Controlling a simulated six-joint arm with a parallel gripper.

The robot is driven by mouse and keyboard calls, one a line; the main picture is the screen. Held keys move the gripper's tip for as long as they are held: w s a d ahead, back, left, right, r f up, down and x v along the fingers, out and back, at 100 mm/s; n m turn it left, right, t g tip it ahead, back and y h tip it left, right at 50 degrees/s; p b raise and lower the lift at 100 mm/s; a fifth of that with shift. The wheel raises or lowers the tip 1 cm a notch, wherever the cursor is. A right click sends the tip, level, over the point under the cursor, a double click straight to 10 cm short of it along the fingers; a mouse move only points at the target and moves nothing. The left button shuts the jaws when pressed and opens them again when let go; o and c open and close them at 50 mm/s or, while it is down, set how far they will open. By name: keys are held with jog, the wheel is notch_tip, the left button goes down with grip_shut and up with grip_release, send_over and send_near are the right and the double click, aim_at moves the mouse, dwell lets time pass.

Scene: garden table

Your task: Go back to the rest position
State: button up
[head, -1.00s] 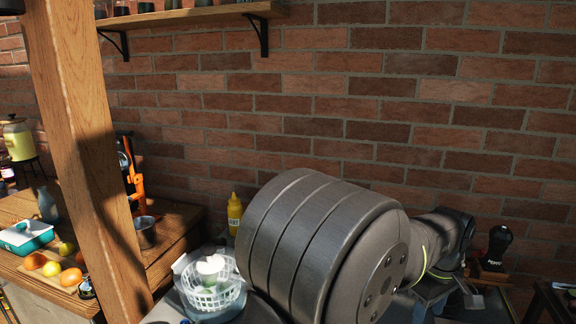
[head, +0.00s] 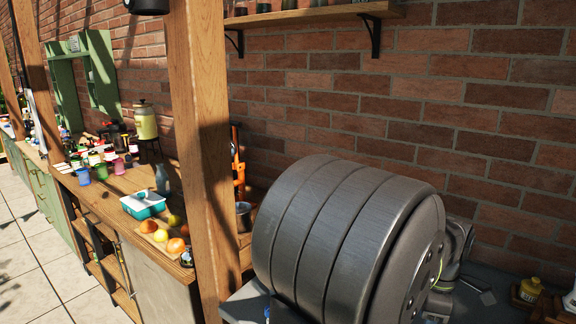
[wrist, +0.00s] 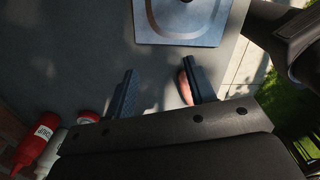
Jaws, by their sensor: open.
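My gripper (wrist: 160,66) shows in the wrist view with its two dark fingers wide apart. Nothing is held between them; the grey tabletop (wrist: 75,50) lies below. A pinkish rounded thing (wrist: 184,88) shows beside the right finger, partly hidden by it; I cannot tell what it is or whether they touch. In the head view, a large grey link of my arm fills the lower middle, and my gripper cannot be made out there.
In the head view, a wooden post (head: 205,150) stands left of my arm, before a brick wall (head: 480,130). A counter at left holds fruit (head: 160,235), a teal tray (head: 143,206) and jars.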

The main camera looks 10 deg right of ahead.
jog(key=shift+n, duration=0.4)
jog(key=w+a+f, duration=0.1)
jog(key=w+f, duration=0.1)
jog(key=w, duration=0.1)
jog(key=w+a+f, duration=0.2)
jog(key=w, duration=0.1)
jog(key=w+a+f, duration=0.1)
jog(key=w, duration=0.2)
jog(key=shift+w+a+f, duration=0.25)
jog(key=shift+a+f, duration=0.1)
jog(key=shift+f, duration=0.05)
jog(key=shift+o, duration=0.2)
